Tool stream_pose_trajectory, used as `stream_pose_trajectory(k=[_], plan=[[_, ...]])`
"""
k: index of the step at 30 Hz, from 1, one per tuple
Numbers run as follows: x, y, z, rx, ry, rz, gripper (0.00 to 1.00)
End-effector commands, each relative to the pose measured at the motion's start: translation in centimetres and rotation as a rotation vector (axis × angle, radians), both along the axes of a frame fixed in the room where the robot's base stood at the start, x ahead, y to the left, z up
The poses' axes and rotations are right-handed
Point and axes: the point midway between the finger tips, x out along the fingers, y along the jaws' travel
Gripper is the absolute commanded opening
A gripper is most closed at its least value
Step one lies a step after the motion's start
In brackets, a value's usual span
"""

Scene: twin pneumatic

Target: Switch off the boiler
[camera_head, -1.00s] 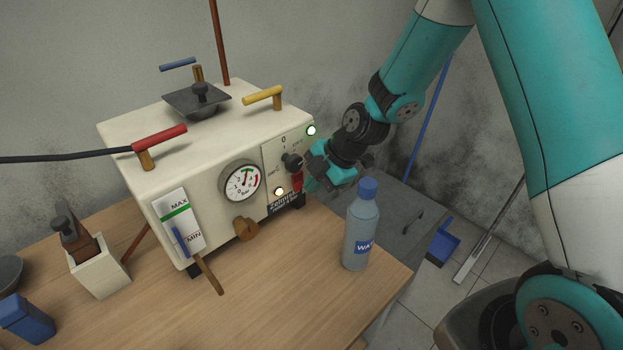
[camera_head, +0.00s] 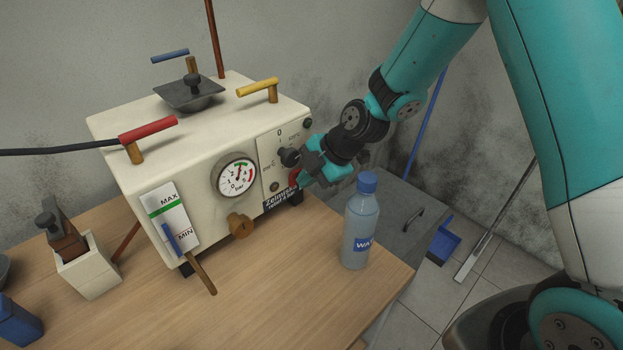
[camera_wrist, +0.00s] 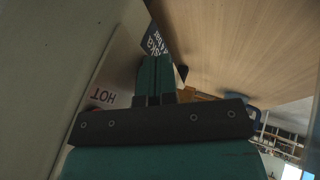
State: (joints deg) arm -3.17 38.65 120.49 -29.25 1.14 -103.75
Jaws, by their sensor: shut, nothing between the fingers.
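The boiler (camera_head: 140,170) is a cream box on the wooden table. Its right front panel carries a black knob (camera_head: 289,156) below a "0" mark, a dark upper lamp (camera_head: 308,123) and an unlit lower lamp (camera_head: 275,187). A red part (camera_head: 294,178) shows at the panel's lower right, partly hidden by my gripper (camera_head: 303,174). My gripper is shut and empty, close beside the panel's right edge; I cannot tell if it touches.
A water bottle (camera_head: 361,220) stands upright near the table's right end, just below my gripper. A pressure gauge (camera_head: 237,177), a brown tap (camera_head: 241,226) and a level gauge (camera_head: 170,215) are on the boiler front. The table front (camera_head: 290,270) is clear.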

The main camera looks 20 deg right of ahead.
Motion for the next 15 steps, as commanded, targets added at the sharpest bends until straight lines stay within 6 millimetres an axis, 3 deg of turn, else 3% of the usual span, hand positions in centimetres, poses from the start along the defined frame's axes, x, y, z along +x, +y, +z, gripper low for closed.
stream_pose_trajectory(k=[15], plan=[[0.0, -0.1, 1.5, 0.0, 0.001, -0.001, 0.0]])
